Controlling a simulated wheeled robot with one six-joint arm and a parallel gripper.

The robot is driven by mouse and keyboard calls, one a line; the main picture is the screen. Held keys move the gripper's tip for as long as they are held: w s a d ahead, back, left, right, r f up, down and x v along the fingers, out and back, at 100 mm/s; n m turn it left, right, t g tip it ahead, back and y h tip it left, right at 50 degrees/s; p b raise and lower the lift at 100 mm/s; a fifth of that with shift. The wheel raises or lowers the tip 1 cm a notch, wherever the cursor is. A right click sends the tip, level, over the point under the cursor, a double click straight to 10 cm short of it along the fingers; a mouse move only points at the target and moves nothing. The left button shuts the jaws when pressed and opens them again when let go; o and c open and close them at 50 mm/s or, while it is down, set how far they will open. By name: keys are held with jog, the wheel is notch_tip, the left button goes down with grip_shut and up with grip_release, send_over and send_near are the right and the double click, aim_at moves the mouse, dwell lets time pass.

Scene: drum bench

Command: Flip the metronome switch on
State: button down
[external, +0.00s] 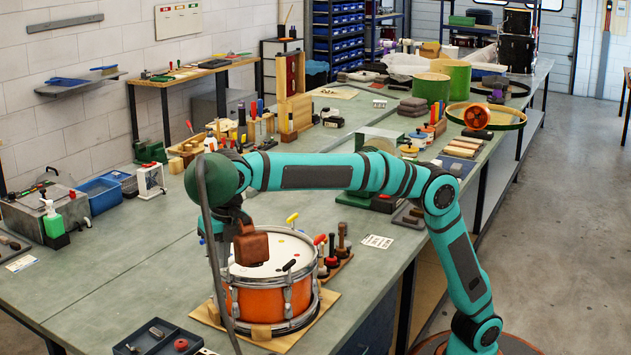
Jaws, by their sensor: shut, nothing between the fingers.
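I cannot pick out the metronome or its switch for certain. A small white upright unit (150,181) with a red spot on top stands at the left of the bench, too small to read. My gripper (235,222) points down from the wrist above the orange drum (258,300); it is dark and partly hidden, and its fingers are shut with nothing between them. A reddish-brown block (251,248) shows right beside it, over the drum head; I cannot tell whether they touch. The white unit is well to the left of my gripper.
The drum stands on a wooden board (318,318). Mallet-like tools (341,243) stand in a rack at its right. A dark tray (158,340) lies in front, and a blue bin (98,194) sits at the left. The bench between the bin and drum is clear.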

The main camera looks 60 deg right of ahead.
jog(key=s+a+f+n+h, duration=0.1)
jog(key=s+a+f+n, duration=0.1)
jog(key=s+a, duration=0.2)
jog(key=s+a+f+n+g+h, duration=0.1)
jog(key=s+a+f+n, duration=0.2)
jog(key=a, duration=0.4)
jog(key=shift+s+a+f, duration=0.25)
jog(key=shift+s, duration=0.25)
jog(key=f, duration=0.4)
jog(key=d+f, duration=0.1)
jog(key=f, duration=0.9)
jog(key=shift+d, duration=0.35)
jog(key=shift+d+f, duration=0.1)
jog(key=shift+f, duration=0.05)
jog(key=shift+a+r, duration=0.2)
jog(key=shift+a, duration=0.6)
jog(key=shift+r, duration=0.15)
